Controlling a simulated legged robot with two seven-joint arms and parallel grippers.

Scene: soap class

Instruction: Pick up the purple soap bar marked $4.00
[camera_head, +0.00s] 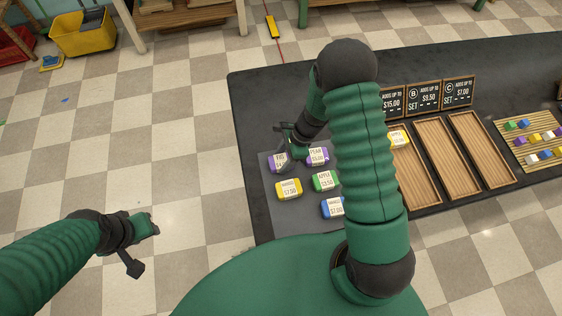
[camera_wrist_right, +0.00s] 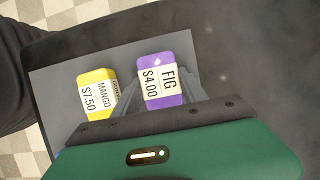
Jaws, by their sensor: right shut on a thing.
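The purple soap bar (camera_wrist_right: 163,77) has a white label reading FIG $4.00 in the right wrist view. In the head view the purple soap bar (camera_head: 277,163) is at the left of the grey mat, partly covered by my right gripper. My right gripper (camera_head: 285,150) reaches down over it and is shut on it; its fingers flank the bar in the right wrist view (camera_wrist_right: 160,95). Whether the bar is still touching the mat cannot be told. My left gripper (camera_head: 146,238) is empty over the floor at left; its finger gap is unclear.
A yellow MANGO $7.50 bar (camera_wrist_right: 97,93) lies close beside. Another purple bar (camera_head: 317,157), a green bar (camera_head: 324,181) and a blue bar (camera_head: 332,208) share the mat (camera_head: 270,206). Wooden trays (camera_head: 482,148) stand right, one holding a yellow bar (camera_head: 398,138), below price signs (camera_head: 424,97).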

